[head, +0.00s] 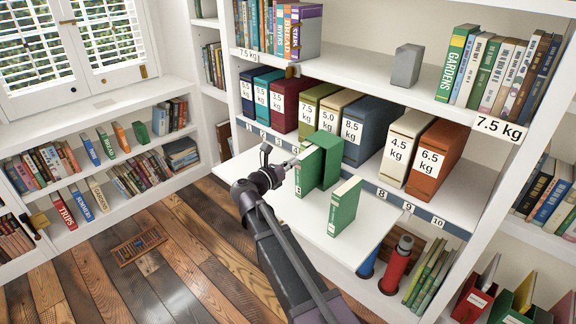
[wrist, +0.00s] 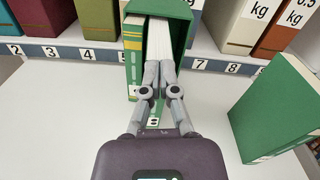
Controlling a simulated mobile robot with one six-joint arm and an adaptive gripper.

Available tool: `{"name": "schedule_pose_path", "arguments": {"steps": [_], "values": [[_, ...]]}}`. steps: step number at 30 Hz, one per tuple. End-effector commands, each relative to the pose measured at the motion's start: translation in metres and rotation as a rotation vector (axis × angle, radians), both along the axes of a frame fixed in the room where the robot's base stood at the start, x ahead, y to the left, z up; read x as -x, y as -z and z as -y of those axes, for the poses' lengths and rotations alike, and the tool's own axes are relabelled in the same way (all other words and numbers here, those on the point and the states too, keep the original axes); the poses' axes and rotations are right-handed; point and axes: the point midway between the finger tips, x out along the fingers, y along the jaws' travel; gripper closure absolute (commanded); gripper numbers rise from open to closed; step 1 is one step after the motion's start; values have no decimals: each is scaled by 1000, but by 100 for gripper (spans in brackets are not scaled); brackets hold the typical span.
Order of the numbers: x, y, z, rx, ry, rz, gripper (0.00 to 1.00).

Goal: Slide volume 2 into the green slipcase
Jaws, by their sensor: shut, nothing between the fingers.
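The green slipcase (head: 330,150) stands upright on the white pull-out board, its open side toward my gripper; it also shows in the wrist view (wrist: 182,12). A green volume with a gold-banded spine (wrist: 133,45) is at its left side, and in the head view this volume (head: 309,172) sticks out from the slipcase. White surfaces fill the space beside it; I cannot tell pages from lining. Another green volume (head: 345,207) stands apart at the right, also in the wrist view (wrist: 272,110). I cannot read which is volume 2. My gripper (wrist: 158,66) is shut and empty at the slipcase's mouth.
The white board (head: 300,228) has free room in front and between the slipcase and the separate volume. Behind it, numbered shelf places hold several weight-labelled boxes, such as an orange one (head: 434,160). A grey block (head: 407,65) stands on the shelf above.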

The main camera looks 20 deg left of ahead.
Motion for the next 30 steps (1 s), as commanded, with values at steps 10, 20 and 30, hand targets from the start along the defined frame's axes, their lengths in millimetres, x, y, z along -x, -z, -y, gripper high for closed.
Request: {"name": "schedule_pose_path", "arguments": {"steps": [10, 20, 30], "values": [[-1, 0, 1, 0, 0, 0, 100], [-3, 0, 1, 0, 1, 0, 100], [-8, 0, 3, 0, 1, 0, 100]]}}
